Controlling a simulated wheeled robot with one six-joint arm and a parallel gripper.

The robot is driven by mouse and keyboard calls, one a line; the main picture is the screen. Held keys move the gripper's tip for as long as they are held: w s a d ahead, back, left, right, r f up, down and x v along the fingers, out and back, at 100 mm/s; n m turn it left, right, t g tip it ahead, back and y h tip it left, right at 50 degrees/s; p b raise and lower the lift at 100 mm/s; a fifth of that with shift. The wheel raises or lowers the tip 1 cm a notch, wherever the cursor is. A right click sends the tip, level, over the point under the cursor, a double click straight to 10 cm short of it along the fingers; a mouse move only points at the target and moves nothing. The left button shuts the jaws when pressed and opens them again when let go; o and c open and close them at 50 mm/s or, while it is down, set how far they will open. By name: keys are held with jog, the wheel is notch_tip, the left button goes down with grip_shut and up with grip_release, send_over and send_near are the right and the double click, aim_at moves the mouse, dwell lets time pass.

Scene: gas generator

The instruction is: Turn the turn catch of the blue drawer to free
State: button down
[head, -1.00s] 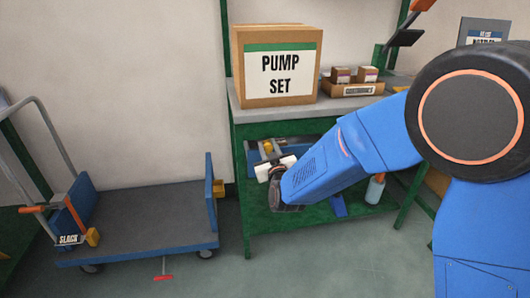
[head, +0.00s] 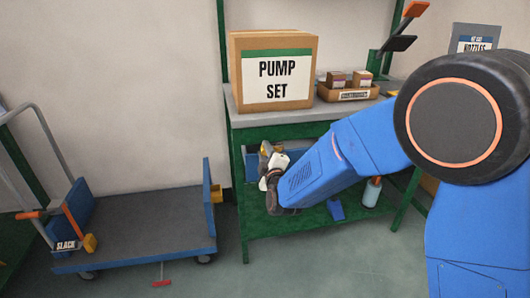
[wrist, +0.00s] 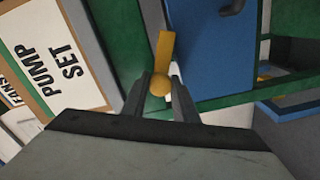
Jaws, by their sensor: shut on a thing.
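The blue drawer (wrist: 212,50) fills the upper middle of the wrist view, with a dark handle (wrist: 232,8) at its top. Its yellow turn catch (wrist: 165,52) is a bar with a round knob, at the drawer's edge beside the green frame. My gripper (wrist: 161,98) is shut on the catch, with one dark finger on each side of the knob. In the head view, the drawer (head: 252,160) is under the bench top, and my gripper (head: 272,178) is in front of it. My arm and gripper hide most of the drawer there.
The PUMP SET box (head: 275,75) stands on the bench top, with a small tray of boxes (head: 347,92) beside it. A bottle (head: 371,192) stands on the lower shelf. A blue cart (head: 135,225) is at the left. Floor (head: 310,265) in front is clear.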

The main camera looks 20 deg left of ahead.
jog(key=shift+f+n, duration=0.15)
jog(key=shift+n, duration=2.05)
jog(key=c, duration=1.4)
grip_release()
jog(key=shift+c, duration=0.2)
jog(key=v, duration=1.7)
jog(key=shift+s+d, duration=0.2)
